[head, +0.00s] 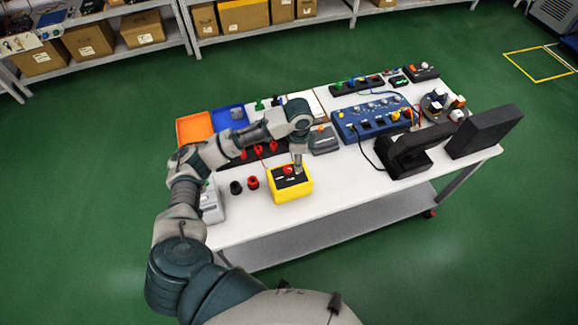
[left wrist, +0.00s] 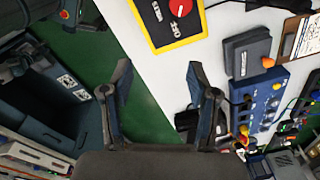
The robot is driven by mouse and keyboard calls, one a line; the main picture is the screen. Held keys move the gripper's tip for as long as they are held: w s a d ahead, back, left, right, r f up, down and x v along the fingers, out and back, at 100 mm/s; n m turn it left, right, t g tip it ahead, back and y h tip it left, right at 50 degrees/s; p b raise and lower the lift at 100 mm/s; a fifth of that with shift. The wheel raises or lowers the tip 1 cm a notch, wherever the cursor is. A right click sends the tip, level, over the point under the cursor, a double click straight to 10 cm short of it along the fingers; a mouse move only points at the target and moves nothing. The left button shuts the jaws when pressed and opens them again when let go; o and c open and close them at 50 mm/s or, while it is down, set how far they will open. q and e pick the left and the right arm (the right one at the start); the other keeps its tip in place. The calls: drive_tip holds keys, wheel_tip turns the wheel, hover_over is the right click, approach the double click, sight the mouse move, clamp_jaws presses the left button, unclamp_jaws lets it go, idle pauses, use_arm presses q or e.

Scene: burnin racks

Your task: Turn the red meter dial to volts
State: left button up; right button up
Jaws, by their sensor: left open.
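The meter is a yellow-edged box (head: 306,184) with a dark face, on the white table near its front edge. Its round red dial (head: 288,170) is on the face, partly beside my gripper in the head view. My left gripper (head: 298,166) points down over the meter's far side. In the left wrist view, the gripper (left wrist: 158,68) is open and empty. There the meter (left wrist: 190,40) lies ahead of the fingers, with the red dial (left wrist: 180,7) cut by the top edge. My right gripper is not seen.
Black and red round pieces (head: 253,183) stand left of the meter. A grey box (head: 323,141) and a blue panel with knobs (head: 372,118) sit behind it. Large black blocky objects (head: 485,130) stand at the right. The table front right of the meter is clear.

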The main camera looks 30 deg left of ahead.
use_arm(q)
drive_tip(key=w+a+r, duration=0.1)
drive_tip(key=a+r, duration=0.5)
hover_over(288, 168)
wheel_tip(288, 168, down, 11)
drive_tip(key=shift+s+d+r, duration=0.15)
drive_tip(key=f, duration=0.3)
drive_tip(key=a+f, duration=0.1)
drive_tip(key=f, duration=0.1)
drive_tip(key=shift+f, duration=0.55)
drive_tip(key=shift+d+f, duration=0.1)
drive_tip(key=shift+d, duration=0.3)
drive_tip(key=shift+c, duration=0.8)
clamp_jaws()
drive_tip(key=shift+p, duration=0.3)
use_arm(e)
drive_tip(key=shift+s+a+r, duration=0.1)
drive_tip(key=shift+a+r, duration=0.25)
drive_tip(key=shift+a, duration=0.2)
